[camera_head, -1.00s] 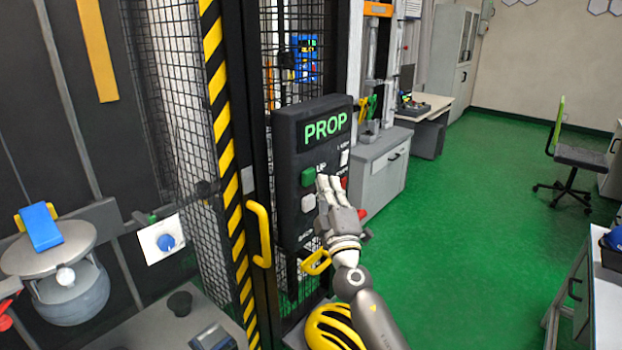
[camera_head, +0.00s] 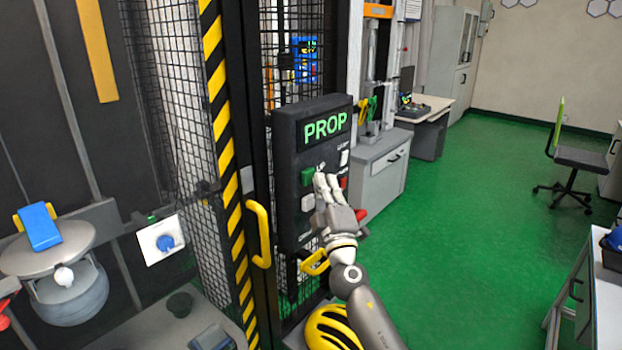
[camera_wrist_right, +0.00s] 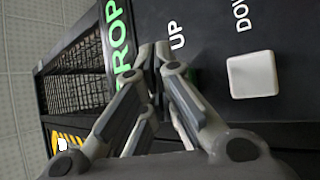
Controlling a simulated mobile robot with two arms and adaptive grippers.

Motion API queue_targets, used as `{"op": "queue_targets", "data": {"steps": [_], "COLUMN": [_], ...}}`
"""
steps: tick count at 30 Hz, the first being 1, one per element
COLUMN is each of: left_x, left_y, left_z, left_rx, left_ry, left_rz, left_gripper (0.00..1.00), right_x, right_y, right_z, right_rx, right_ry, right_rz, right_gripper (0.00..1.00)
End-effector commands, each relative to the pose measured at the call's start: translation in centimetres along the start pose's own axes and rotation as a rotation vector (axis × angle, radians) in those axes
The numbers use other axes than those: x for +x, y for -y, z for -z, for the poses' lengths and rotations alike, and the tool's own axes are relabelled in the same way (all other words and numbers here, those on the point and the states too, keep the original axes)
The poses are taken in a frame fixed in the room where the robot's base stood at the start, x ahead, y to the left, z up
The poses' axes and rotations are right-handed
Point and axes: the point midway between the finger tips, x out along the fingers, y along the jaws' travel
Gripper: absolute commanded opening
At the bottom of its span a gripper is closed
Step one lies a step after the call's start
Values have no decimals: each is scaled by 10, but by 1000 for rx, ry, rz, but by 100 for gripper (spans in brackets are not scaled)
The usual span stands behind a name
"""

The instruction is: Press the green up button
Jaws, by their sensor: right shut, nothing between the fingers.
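The green up button (camera_head: 307,177) sits on the dark control panel (camera_head: 288,222), left of the "UP" label and under the lit "PROP" display (camera_head: 324,126). My right gripper (camera_head: 322,180) is shut and empty. Its fingertips are just right of the green button in the head view; I cannot tell whether they touch the panel. In the right wrist view, my right gripper (camera_wrist_right: 154,50) is in front of the panel beside the "UP" label, and its fingers mostly hide the green button. My left gripper is not in view.
A white button (camera_head: 307,202) is below the green one, and a red one (camera_head: 343,182) is to the right. A yellow handle (camera_head: 260,234) and striped post stand left of the panel. A yellow helmet (camera_head: 327,327) lies below.

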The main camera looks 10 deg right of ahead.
Motion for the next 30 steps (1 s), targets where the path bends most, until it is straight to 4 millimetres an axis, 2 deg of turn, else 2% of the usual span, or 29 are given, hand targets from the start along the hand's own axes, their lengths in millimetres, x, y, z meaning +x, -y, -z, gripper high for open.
{"op": "queue_targets", "data": {"steps": [30], "left_x": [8], "left_y": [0], "left_z": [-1], "left_rx": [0], "left_ry": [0], "left_rz": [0], "left_gripper": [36], "right_x": [8], "right_y": [6], "right_z": [6], "right_rx": [0], "right_ry": [-1], "right_rz": [1], "right_gripper": [0]}}
